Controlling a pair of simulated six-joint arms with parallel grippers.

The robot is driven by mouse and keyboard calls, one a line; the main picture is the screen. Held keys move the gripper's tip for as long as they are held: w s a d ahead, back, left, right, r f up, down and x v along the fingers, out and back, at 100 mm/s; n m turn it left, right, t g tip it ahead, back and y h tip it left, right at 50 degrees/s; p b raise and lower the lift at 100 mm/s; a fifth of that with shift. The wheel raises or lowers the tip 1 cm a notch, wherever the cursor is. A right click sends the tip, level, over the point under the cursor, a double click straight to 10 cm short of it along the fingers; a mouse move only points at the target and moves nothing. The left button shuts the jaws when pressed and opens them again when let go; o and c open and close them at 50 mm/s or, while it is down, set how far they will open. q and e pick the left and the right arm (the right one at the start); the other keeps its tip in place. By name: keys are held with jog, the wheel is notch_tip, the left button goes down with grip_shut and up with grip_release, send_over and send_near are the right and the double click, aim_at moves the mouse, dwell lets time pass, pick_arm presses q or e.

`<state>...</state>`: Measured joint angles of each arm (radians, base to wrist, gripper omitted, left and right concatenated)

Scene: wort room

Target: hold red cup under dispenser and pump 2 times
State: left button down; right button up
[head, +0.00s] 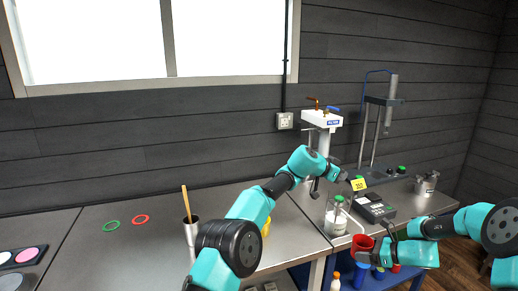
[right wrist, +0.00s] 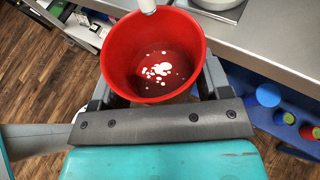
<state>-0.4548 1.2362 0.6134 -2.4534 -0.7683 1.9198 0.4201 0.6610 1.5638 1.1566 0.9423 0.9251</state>
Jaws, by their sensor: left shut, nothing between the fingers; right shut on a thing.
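The red cup (head: 361,244) is in my right gripper (head: 372,250), beside the front edge of the bench. In the right wrist view the red cup (right wrist: 152,80) sits upright between the fingers, with white drops and small white patches on its inner floor. The dispenser (head: 336,221) is a clear bottle with white contents and a green top, standing on the bench corner. A pale spout end (right wrist: 147,5) shows over the cup's far rim in the right wrist view. My left gripper (head: 342,177) is shut and empty, just above the dispenser's top.
A dark device (head: 373,208) stands right of the dispenser, and a steel pot (head: 426,184) farther right. A metal beaker with a wooden stick (head: 190,230) is on the left bench. Below the bench, a blue shelf holds a blue cup (head: 360,273) and other items.

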jog(key=s+d, duration=0.2)
jog(key=s, duration=0.5)
jog(key=shift+s+d, duration=0.2)
jog(key=shift+d, duration=0.1)
dwell(1.2)
dwell(0.3)
